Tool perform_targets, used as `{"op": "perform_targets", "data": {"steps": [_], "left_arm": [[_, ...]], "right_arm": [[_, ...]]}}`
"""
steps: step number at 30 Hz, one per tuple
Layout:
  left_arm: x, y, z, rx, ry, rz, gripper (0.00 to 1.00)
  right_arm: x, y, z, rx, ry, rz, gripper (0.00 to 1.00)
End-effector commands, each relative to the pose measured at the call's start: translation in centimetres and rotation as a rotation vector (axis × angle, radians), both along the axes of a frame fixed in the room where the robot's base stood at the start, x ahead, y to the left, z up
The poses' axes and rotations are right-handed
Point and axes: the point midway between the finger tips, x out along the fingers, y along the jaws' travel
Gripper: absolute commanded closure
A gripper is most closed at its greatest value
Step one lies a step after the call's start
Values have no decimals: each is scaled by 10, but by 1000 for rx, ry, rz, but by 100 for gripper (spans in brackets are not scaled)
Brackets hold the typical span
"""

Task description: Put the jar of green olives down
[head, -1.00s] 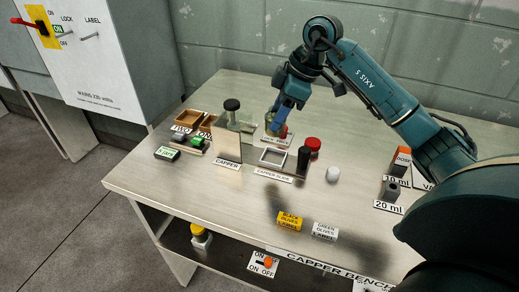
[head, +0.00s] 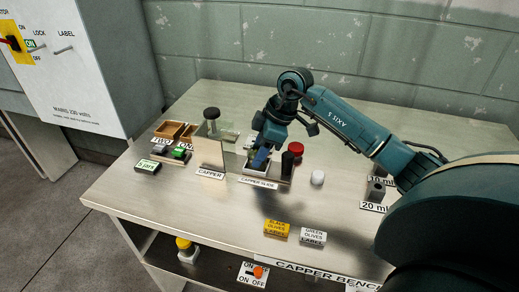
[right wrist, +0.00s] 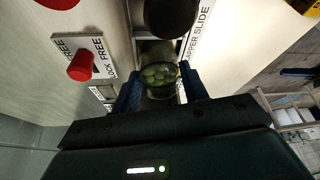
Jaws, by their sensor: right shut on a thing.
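My right gripper (head: 262,158) is over the white square frame (head: 256,170) on the capper slide, at the middle of the bench. In the right wrist view the blue fingers (right wrist: 158,90) are shut on a glass jar of green olives (right wrist: 158,75), one finger on each side. The jar's open-looking top shows green olives; its base is hidden. In the head view the gripper mostly hides the jar, so I cannot tell whether it touches the slide. My left gripper is not in view.
A black upright cylinder (head: 287,164) and a red cap (head: 296,149) stand just right of the gripper. The capper's panel (head: 210,153) stands to the left. A red knob (right wrist: 80,66) is beside the jar.

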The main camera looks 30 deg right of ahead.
Motion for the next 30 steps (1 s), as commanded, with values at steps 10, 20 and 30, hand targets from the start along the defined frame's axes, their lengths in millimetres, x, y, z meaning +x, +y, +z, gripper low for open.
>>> {"op": "perform_targets", "data": {"steps": [10, 20, 30], "left_arm": [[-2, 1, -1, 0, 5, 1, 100], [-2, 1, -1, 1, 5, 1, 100], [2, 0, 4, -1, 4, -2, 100]], "right_arm": [[0, 0, -2, 0, 1, 0, 42], [0, 0, -1, 0, 0, 0, 34], [-9, -16, 45, -3, -5, -2, 34]]}}
